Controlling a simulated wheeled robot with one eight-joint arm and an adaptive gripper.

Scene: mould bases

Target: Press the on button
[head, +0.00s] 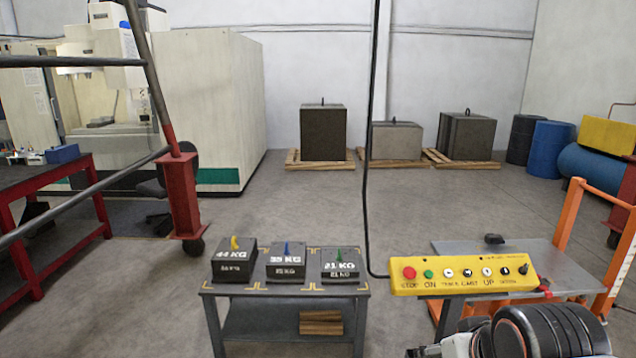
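A yellow control pendant (450,287) hangs on a black cable at the right of the head view. Its green button (428,274), with the label ON below it, is second from the left, beside the red STOP button (409,272). My arm's black wrist shows at the bottom right, below and apart from the pendant's face in the picture. Part of what looks like my gripper (424,351) shows at the bottom edge. It is mostly cut off, so its fingers and opening cannot be made out.
A grey table (287,291) with weights marked 44, 35 and 21 KG stands left of the pendant. A grey cart (520,262) with an orange frame (564,228) is behind and right of it. A black cable (365,190) runs down to the pendant.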

